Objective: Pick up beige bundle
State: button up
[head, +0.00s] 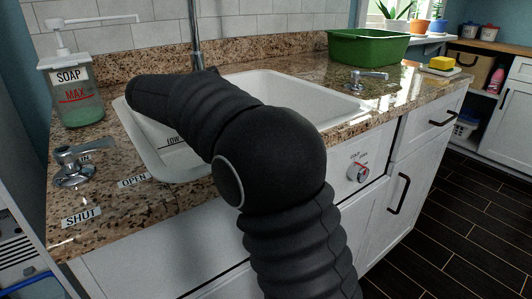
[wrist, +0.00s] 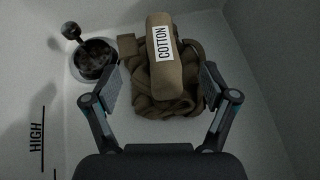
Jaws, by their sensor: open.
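The beige bundle (wrist: 160,85) lies on the floor of the white sink, seen in the wrist view. It is a brownish-beige heap of cloth with a rolled part on top and a white label reading COTTON. My gripper (wrist: 158,88) is open, with one finger to the left and one to the right of the bundle in the picture. Whether the fingers touch the cloth, I cannot tell. In the head view my arm reaches over the sink (head: 285,95) and hides the gripper and the bundle.
In the wrist view a round drain (wrist: 94,60) with a dark knob is left of the bundle, and sink walls stand close around. On the granite counter are a soap dispenser (head: 70,90), a tap handle (head: 72,165) and a green tub (head: 367,48).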

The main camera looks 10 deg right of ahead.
jog(key=shift+s+f+b+x, duration=0.1)
jog(key=shift+s+b+x, duration=0.05)
jog(key=shift+x, duration=1.5)
jog(key=shift+s+f+b+x, duration=0.15)
jog(key=shift+x, duration=1.55)
jog(key=shift+a, duration=0.15)
grip_shut()
